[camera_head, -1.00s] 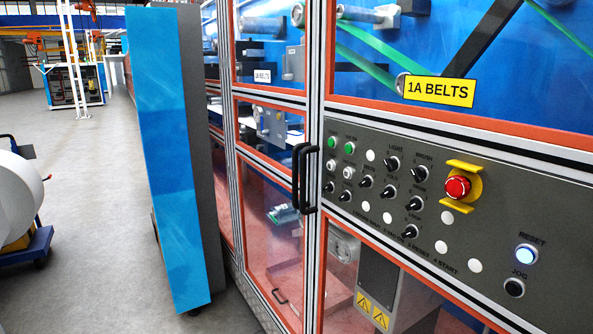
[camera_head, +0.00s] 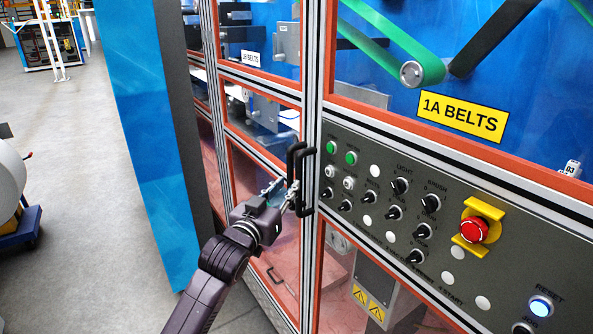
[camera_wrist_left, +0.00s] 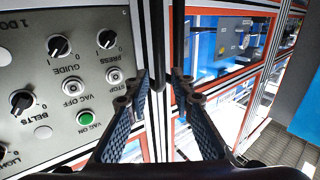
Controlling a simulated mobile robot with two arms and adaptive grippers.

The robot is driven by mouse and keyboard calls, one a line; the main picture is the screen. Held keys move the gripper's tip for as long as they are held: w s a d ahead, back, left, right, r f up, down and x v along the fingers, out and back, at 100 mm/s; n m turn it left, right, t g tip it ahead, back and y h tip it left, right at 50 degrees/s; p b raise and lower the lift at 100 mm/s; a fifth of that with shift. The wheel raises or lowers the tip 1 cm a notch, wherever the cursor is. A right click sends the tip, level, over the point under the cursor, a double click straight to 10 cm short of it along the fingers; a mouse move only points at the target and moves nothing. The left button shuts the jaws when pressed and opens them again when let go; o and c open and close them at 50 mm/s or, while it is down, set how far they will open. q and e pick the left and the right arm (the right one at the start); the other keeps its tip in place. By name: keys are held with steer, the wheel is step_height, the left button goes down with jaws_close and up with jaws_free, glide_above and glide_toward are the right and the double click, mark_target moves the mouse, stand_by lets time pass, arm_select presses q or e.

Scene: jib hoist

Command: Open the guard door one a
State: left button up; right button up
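The guard door with the yellow 1A BELTS sign (camera_head: 462,115) is at the right in the head view. It appears closed, flush with its frame. Two black upright handles (camera_head: 306,180) stand side by side at the seam with the neighbouring door. My left gripper (camera_head: 284,192) is at the lower part of these handles. In the left wrist view its two fingers (camera_wrist_left: 160,85) are apart, with dark handle bars (camera_wrist_left: 178,35) just beyond or between the tips. I cannot tell whether they touch a handle. My right gripper is not in view.
A control panel (camera_head: 385,240) with knobs and a red emergency stop (camera_head: 474,229) is on the door. The 1B BELTS door (camera_head: 272,50) adjoins at the left. A blue cabinet panel (camera_head: 140,130) stands left of my arm. Grey floor (camera_head: 85,200) is open further left.

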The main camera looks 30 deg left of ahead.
mark_target(297, 174)
arm_select(q)
steer(key=w, duration=0.2)
steer(key=w+p, duration=0.1)
steer(key=w+a, duration=0.1)
steer(key=w, duration=0.1)
steer(key=shift+w+r+p, duration=0.1)
steer(key=shift+w+p, duration=0.25)
steer(key=shift+p, duration=0.05)
steer(key=shift+w+a, duration=0.15)
steer(key=shift+w, duration=0.6)
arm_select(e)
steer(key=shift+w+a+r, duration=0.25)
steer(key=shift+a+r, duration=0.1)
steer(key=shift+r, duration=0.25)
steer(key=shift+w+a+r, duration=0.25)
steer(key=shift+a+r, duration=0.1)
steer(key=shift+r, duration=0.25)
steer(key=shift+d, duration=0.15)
arm_select(q)
jaws_close()
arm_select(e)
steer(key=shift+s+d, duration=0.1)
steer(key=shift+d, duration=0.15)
